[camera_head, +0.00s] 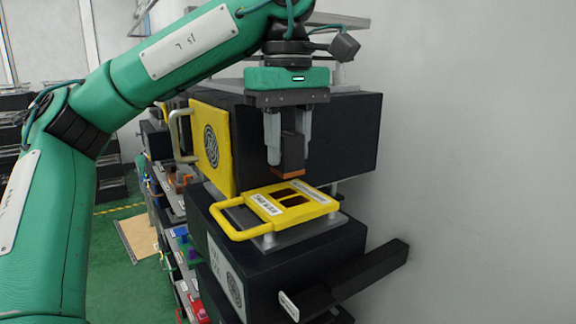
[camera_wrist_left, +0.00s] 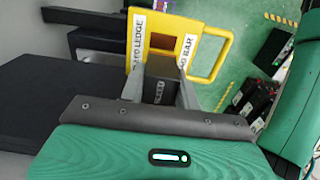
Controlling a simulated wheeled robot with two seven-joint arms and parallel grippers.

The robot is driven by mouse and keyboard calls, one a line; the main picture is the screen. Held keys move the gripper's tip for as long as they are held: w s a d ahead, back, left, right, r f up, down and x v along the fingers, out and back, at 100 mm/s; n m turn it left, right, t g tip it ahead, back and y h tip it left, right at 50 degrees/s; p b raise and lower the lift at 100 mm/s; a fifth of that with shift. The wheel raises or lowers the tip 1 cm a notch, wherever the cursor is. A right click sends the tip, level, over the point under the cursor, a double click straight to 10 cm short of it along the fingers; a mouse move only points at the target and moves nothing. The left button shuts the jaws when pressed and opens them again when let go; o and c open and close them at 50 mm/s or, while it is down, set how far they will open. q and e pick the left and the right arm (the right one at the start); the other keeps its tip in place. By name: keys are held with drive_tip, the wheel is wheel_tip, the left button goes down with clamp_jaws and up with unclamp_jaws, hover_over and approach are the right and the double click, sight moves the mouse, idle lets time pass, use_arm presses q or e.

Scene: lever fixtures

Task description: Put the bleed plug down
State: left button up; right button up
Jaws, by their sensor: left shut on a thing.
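The bleed plug (camera_head: 292,150) is a dark upright block with an orange lower end. My left gripper (camera_head: 289,158) is shut on it, one grey finger on each side. The plug hangs over a yellow plate (camera_head: 318,207) with dark rectangular openings and a loop handle. Its orange end looks just above the plate; whether it touches cannot be told. In the left wrist view the plug (camera_wrist_left: 161,88) sits between the fingers, with the yellow plate (camera_wrist_left: 205,65) beyond it, partly hidden. My right gripper is not in view.
The yellow plate lies on a dark box (camera_head: 300,245) by the wall. A dark cabinet with a yellow front panel (camera_head: 212,145) stands close behind the gripper. A black bar (camera_head: 365,270) sticks out at the lower right. Shelves with coloured parts (camera_head: 180,240) are at the left.

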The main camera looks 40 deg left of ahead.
sight(288, 168)
use_arm(q)
drive_tip(key=shift+s+d+f, duration=0.1)
drive_tip(key=shift+f, duration=0.35)
drive_tip(key=shift+s+d+f, duration=0.1)
drive_tip(key=shift+f, duration=0.35)
drive_tip(key=shift+w+a+f, duration=0.1)
drive_tip(key=shift+f, duration=0.4)
drive_tip(key=shift+w+a+f, duration=0.1)
drive_tip(key=shift+f, duration=0.35)
drive_tip(key=shift+s+d+r, duration=0.1)
drive_tip(key=shift+s, duration=0.05)
drive_tip(key=shift+f, duration=0.2)
drive_tip(key=o, duration=1)
